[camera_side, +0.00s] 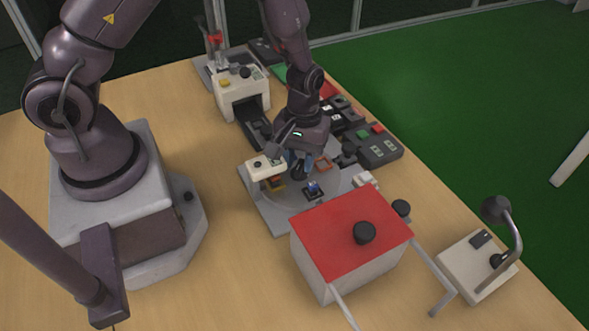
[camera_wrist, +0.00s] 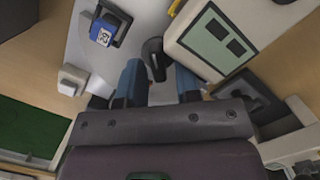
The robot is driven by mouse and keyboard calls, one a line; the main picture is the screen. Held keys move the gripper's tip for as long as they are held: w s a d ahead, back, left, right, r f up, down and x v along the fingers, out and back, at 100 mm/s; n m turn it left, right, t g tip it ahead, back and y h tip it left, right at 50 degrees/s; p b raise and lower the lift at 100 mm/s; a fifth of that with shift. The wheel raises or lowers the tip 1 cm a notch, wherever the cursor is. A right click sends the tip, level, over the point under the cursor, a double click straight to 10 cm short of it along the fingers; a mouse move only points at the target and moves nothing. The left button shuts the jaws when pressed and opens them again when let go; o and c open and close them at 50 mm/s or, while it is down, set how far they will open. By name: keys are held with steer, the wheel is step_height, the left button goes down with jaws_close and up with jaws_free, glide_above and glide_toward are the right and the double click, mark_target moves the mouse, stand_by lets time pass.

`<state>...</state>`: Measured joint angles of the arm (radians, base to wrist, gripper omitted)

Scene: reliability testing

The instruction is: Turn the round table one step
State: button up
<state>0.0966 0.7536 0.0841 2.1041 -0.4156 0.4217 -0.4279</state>
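The round table (camera_side: 338,181) is a light grey disc on a grey base plate, under my gripper in the side view. Its pale surface fills the upper middle of the wrist view. A black knob (camera_wrist: 154,57) stands up from it. My gripper (camera_wrist: 158,84) points down with its two blue fingers apart, one on each side of the knob; I cannot tell whether they touch it. A blue block (camera_wrist: 103,34) with a white number label sits in a black holder on the table. It also shows in the side view (camera_side: 313,188). An orange holder (camera_side: 323,162) sits farther back.
A white box with a red lid and black knob (camera_side: 352,233) stands close in front. A white station (camera_side: 265,166) overhangs the table's left side. Button boxes (camera_side: 371,146) stand behind right; a white machine (camera_side: 241,91) stands behind left.

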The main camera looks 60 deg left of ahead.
steer(key=shift+r, duration=2.1)
steer(key=shift+r, duration=0.1)
step_height(320, 180, up, 10)
steer(key=m+t, duration=0.2)
step_height(320, 180, up, 11)
steer(key=m+t, duration=0.3)
steer(key=m, duration=0.1)
glide_above(299, 165)
steer(key=s+a, duration=0.2)
steer(key=s, duration=0.3)
steer(key=s+a+r+m+t+y, duration=0.1)
steer(key=s+r+m, duration=0.2)
steer(key=s+r, duration=0.2)
steer(key=shift+s+r+t, duration=0.3)
steer(key=shift+s+t, duration=0.1)
steer(key=shift+s, duration=0.45)
steer(key=shift+a, duration=0.1)
